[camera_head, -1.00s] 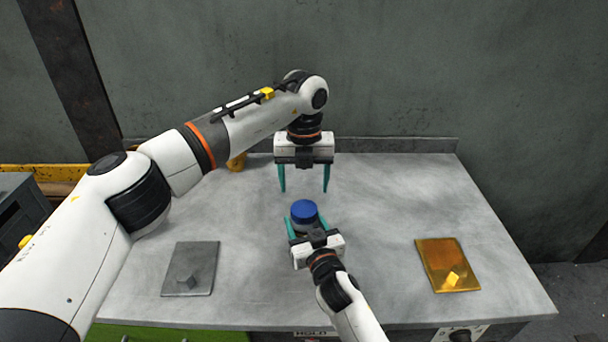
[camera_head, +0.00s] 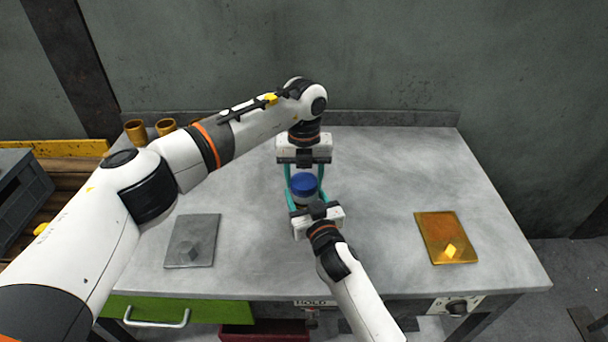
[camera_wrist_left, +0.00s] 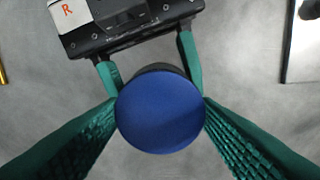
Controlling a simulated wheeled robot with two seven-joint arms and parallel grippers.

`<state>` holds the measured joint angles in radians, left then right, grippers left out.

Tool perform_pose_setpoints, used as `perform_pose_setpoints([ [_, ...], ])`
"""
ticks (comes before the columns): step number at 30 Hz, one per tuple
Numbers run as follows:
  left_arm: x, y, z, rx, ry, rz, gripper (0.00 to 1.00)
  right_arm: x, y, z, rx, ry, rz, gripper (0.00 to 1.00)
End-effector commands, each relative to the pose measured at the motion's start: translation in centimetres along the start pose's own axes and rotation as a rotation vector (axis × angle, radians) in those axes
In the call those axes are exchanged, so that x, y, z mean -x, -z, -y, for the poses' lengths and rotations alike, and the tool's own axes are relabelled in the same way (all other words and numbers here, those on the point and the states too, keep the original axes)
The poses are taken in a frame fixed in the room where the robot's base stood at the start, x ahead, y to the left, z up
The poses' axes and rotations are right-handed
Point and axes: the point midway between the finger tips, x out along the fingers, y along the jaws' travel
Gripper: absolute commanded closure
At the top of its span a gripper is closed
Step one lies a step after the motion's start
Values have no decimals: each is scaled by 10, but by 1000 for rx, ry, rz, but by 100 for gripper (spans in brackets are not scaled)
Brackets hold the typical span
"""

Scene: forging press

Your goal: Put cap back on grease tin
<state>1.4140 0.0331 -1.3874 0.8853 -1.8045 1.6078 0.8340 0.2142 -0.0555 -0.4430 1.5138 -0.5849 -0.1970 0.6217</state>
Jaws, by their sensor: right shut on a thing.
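The blue cap (camera_head: 303,184) sits over the top of the grease tin (camera_head: 305,198) near the middle of the bench. In the left wrist view the round cap (camera_wrist_left: 160,112) fills the centre, and a dark edge of the tin (camera_wrist_left: 158,68) shows behind it. My left gripper (camera_head: 304,182) points down from above, its two green fingers on either side of the cap; they look open, very close to its rim. My right gripper (camera_head: 306,195) is shut on the tin from the near side. How well the cap is seated is hidden.
A grey plate (camera_head: 205,228) with a small grey block lies left on the bench. A golden plate (camera_head: 434,230) with a yellow block lies right. The bench between is mostly clear.

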Motion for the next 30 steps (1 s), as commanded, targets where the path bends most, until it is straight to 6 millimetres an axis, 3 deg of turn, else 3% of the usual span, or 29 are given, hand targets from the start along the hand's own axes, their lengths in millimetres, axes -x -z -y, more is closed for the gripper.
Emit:
perform_pose_setpoints([
  [1,0,0,0,0,0,0,61,0,0,0,-1,0,-1,100],
  [3,0,0,0,0,0,0,72,0,0,0,-1,0,-1,100],
  [8,0,0,0,-51,1,-1,73,0,0,0,-1,0,-1,100],
  [22,0,0,0,-933,1,-1,73,0,0,0,-1,0,-1,100],
  [28,0,0,0,-986,0,0,73,0,0,0,-1,0,-1,100],
  [29,0,0,0,-985,0,0,41,0,0,0,-1,0,-1,100],
  [30,0,0,0,-985,0,0,34,0,0,0,-1,0,-1,100],
])
